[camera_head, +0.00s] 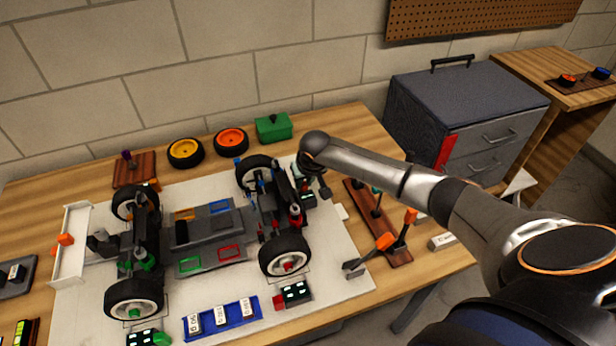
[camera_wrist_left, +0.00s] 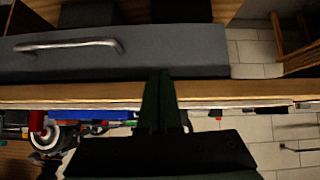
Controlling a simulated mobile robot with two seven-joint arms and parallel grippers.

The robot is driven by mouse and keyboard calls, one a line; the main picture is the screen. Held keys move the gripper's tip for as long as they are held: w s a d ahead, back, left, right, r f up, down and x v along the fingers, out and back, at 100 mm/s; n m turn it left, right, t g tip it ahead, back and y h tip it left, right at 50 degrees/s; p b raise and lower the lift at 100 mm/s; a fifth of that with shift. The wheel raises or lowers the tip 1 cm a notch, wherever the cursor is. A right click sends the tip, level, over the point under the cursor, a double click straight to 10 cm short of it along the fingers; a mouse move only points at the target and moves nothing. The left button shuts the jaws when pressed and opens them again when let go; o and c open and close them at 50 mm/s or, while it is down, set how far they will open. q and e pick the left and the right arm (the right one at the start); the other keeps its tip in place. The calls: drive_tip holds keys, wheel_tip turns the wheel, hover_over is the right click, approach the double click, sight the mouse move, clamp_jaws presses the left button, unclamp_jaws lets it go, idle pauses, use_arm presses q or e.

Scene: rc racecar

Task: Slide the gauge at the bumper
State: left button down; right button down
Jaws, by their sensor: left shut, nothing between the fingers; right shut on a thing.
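A white upright frame (camera_head: 72,262) with an orange slider (camera_head: 65,240) stands at the left end of the racecar (camera_head: 205,235); it looks like the gauge, though I cannot be sure. My right gripper (camera_head: 324,192) is far from it, pointing down by the wheels and shock parts at the car's right end. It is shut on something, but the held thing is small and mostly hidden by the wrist. My left gripper is outside the head view. In the left wrist view its fingers (camera_wrist_left: 160,100) are shut and empty, before a grey drawer front.
A blue tray (camera_head: 222,320) with white blocks and a black display box (camera_head: 296,291) lie in front of the car. A wooden tool rack (camera_head: 378,225) with orange-handled tools stands right. Two loose wheels and a green box (camera_head: 273,128) are behind. A grey drawer cabinet (camera_head: 460,110) stands beyond.

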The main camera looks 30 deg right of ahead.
drive_tip(key=c, duration=0.8)
unclamp_jaws()
drive_tip(key=shift+a, duration=0.35)
drive_tip(key=shift+o, duration=0.2)
